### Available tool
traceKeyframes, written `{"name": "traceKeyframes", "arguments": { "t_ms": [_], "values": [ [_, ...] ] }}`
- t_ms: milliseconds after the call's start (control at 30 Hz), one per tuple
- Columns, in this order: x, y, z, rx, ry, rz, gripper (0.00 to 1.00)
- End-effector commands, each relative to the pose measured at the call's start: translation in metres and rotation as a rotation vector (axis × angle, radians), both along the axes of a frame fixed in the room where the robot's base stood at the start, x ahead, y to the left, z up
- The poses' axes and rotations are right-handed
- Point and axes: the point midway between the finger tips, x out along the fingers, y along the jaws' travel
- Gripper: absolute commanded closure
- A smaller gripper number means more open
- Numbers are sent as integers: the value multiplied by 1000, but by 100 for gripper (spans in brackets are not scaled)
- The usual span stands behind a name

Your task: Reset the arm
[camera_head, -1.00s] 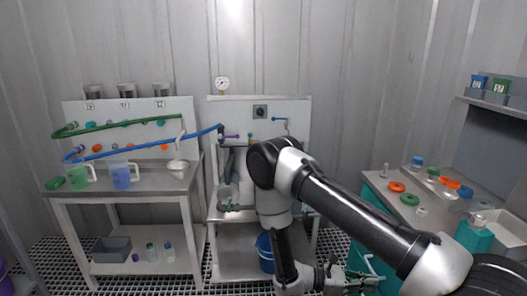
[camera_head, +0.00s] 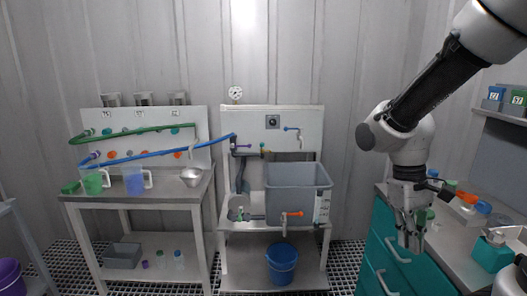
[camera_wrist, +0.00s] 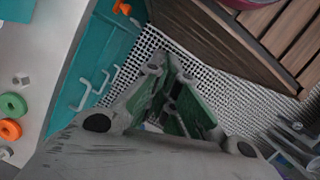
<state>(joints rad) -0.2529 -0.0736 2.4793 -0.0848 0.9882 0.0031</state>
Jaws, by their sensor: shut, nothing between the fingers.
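My arm reaches in from the upper right in the head view. My gripper (camera_head: 411,245) hangs pointing down, in front of the teal drawer cabinet at the right. Its fingers are together with nothing between them. In the wrist view my gripper (camera_wrist: 172,75) shows its closed fingers with green inner faces, above the metal grating floor (camera_wrist: 210,82). It is apart from the cabinet and its handles.
The teal cabinet (camera_head: 378,262) with handles stands at the right, with colored rings on its top. A grey tank (camera_head: 297,195) with an orange-handled tap stands on the middle bench. A blue bucket (camera_head: 282,266) is below. A wooden slatted thing (camera_wrist: 280,35) shows in the wrist view.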

Motion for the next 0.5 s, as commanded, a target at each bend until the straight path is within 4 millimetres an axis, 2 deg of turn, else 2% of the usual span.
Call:
{"name": "traceKeyframes", "arguments": {
  "t_ms": [33,200,400,500],
  "values": [
    [-5,-3,16,35,-75,-41,100],
    [-23,-15,60,124,-298,-159,100],
    [-42,-33,103,158,-518,-237,100],
    [-47,-39,116,161,-586,-262,100]
  ]
}}
